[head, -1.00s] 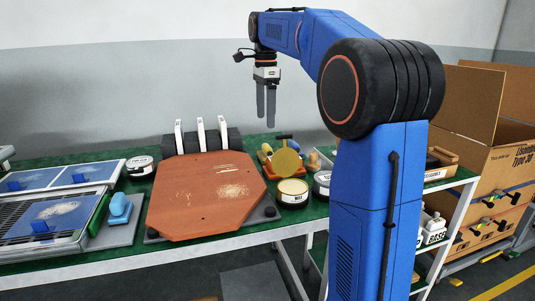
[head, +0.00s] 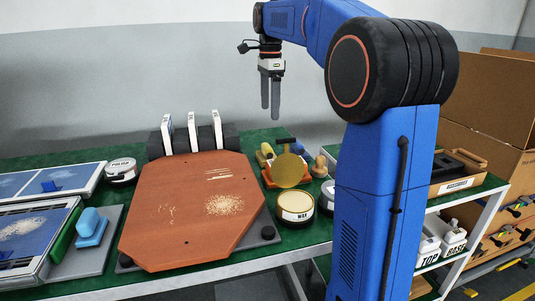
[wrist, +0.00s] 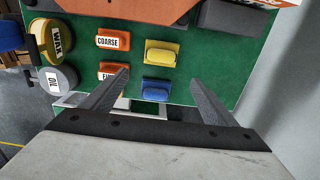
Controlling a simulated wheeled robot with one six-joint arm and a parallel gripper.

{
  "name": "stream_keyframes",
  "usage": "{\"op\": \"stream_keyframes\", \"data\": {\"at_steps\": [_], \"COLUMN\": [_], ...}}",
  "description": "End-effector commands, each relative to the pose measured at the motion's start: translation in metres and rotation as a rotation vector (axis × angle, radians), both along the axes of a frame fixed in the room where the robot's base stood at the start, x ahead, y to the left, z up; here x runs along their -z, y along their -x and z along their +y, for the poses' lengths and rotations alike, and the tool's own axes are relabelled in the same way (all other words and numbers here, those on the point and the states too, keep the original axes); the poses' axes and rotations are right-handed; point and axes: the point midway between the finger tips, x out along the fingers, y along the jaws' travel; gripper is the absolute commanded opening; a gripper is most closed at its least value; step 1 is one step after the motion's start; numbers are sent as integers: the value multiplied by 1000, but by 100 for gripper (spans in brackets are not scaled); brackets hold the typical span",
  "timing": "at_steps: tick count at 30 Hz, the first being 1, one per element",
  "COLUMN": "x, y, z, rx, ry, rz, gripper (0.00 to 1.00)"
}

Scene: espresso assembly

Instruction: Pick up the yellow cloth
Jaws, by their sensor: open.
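The yellow cloth (wrist: 162,53) shows in the wrist view as a small folded yellow pad on the green table top. It lies above and beyond my fingertips, between an orange block and the right part of the table. In the head view a small yellow patch (head: 266,149) behind the round olive disc may be the same cloth, partly hidden. My gripper (head: 270,95) hangs fingers-down, high above the table behind the disc. In the wrist view my gripper (wrist: 161,82) is open, with nothing between its fingers.
A COARSE block (wrist: 113,40), a second orange block (wrist: 112,72) and a blue pad (wrist: 156,91) lie close to the cloth. A WAX tin (head: 295,207), an orange octagonal board (head: 188,215) and upright white-edged pieces (head: 192,132) stand nearby. Cardboard boxes (head: 497,100) stand at right.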

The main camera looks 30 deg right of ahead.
Motion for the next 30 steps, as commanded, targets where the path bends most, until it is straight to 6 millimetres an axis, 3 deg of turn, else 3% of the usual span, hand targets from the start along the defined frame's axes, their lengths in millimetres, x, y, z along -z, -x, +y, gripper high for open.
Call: {"op": "stream_keyframes", "data": {"at_steps": [13,23,30], "x": [79,104,134], "y": [0,-1,-4], "z": [1,2,9], "rx": [0,-1,-1], "ry": [-1,0,-1], "rz": [3,2,4], "gripper": [80,80,80]}}
